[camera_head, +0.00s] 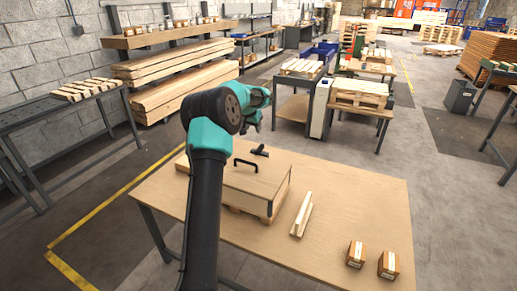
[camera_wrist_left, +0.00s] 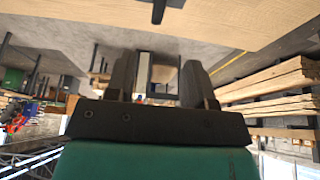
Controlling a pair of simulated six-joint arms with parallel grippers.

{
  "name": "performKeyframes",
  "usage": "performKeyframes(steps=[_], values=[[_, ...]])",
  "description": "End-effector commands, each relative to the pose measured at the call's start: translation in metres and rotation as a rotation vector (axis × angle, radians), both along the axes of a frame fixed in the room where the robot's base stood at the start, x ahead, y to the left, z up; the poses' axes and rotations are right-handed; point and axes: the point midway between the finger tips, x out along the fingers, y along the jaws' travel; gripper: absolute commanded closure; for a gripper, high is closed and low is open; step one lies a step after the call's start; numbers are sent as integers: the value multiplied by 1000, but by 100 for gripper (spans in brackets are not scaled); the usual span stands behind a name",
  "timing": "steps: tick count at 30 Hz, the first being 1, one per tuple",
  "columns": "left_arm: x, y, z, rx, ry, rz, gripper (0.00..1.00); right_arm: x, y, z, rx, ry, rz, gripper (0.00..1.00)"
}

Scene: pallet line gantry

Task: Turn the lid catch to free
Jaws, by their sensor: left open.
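A wooden box (camera_head: 270,206) with a flat lid (camera_head: 262,179) sits on the wooden table. A black bowed handle (camera_head: 246,163) stands on the lid. The black T-shaped catch (camera_head: 260,151) is at the lid's far side. My left gripper (camera_head: 258,114) is above and beyond the catch, apart from it, partly hidden by my own wrist. In the left wrist view my left gripper (camera_wrist_left: 160,78) is open, with nothing between its fingers. A dark piece (camera_wrist_left: 160,8) at that view's top edge is cut off; I cannot tell if it is the catch. My right gripper is not in view.
A wooden strip (camera_head: 301,214) lies right of the box. Two small cartons (camera_head: 356,254) (camera_head: 389,264) stand at the table's front right. Pallet stands (camera_head: 360,95) are beyond the table.

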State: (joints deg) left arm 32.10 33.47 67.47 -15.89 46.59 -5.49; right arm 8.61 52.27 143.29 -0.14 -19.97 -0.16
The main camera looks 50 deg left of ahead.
Motion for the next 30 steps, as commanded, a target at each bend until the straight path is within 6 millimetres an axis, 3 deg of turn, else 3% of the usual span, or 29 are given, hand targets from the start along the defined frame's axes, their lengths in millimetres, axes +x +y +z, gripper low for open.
performKeyframes(steps=[24, 30], values=[[47, 19, -126, -2, 1, 1, 51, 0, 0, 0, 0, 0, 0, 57], [54, 23, -144, 0, 0, 1, 51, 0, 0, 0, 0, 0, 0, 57]])
